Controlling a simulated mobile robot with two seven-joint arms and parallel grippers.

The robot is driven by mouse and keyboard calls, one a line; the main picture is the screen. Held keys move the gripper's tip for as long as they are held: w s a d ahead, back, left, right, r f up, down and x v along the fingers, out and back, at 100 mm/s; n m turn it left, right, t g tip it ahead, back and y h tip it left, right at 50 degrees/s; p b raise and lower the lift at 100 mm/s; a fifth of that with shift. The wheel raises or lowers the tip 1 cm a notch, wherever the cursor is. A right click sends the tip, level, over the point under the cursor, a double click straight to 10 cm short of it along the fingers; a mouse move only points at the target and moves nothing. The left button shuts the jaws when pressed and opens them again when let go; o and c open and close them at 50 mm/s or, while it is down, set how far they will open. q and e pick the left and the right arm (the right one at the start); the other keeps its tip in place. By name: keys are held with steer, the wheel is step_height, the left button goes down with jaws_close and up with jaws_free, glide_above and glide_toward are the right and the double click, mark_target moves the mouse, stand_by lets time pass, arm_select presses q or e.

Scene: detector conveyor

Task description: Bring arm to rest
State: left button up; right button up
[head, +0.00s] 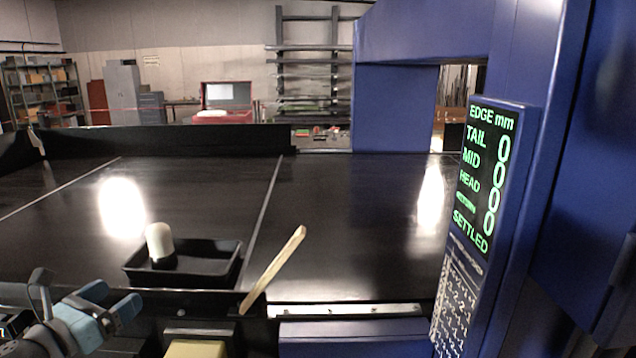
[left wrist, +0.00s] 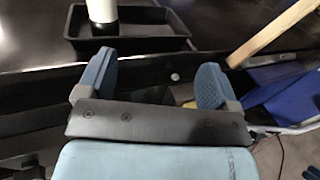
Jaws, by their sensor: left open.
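My left gripper (head: 108,304) is at the lower left of the head view, in front of the conveyor's near edge. In the left wrist view its two blue fingers (left wrist: 156,78) stand apart, with nothing between them. It is open and empty. A black tray (head: 205,277) lies on the conveyor beyond it, holding an upright white-topped cylinder with a dark base (head: 160,243). The cylinder also shows in the left wrist view (left wrist: 102,12), ahead of the fingers and apart from them. My right gripper is out of view.
A pale wooden bar (head: 273,270) slants up at the near edge, right of the tray. The dark conveyor belt (head: 340,215) is otherwise clear. A blue detector frame with a display panel (head: 485,180) reading zeros and "SETTLED" stands at right. A low black wall (head: 160,139) borders the far side.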

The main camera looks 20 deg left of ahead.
arm_select(q)
steer(key=s+d+f+n+g+y, duration=0.2)
steer(key=s+f+n+g+y, duration=0.15)
steer(key=f+n, duration=0.6)
steer(key=s+d+f+n+g+y, duration=0.25)
steer(key=s+f+n+g, duration=0.35)
steer(key=n, duration=0.6)
steer(key=s+d+f+n+g+h, duration=0.2)
steer(key=s+d+f+n+h, duration=0.15)
steer(key=d+n, duration=0.5)
steer(key=s+d+f+n+g+h, duration=0.25)
steer(key=s+d+f+n, duration=0.2)
steer(key=d, duration=0.65)
steer(key=w+d+f+t+h, duration=0.1)
steer(key=w+d+f+t, duration=0.1)
steer(key=f, duration=0.4)
steer(key=w+d+f+t+h, duration=0.1)
steer(key=w+d+f+t, duration=0.2)
steer(key=f+t, duration=0.2)
steer(key=shift+d+f+m, duration=0.4)
steer(key=shift+f+m, duration=0.05)
steer(key=shift+f, duration=0.45)
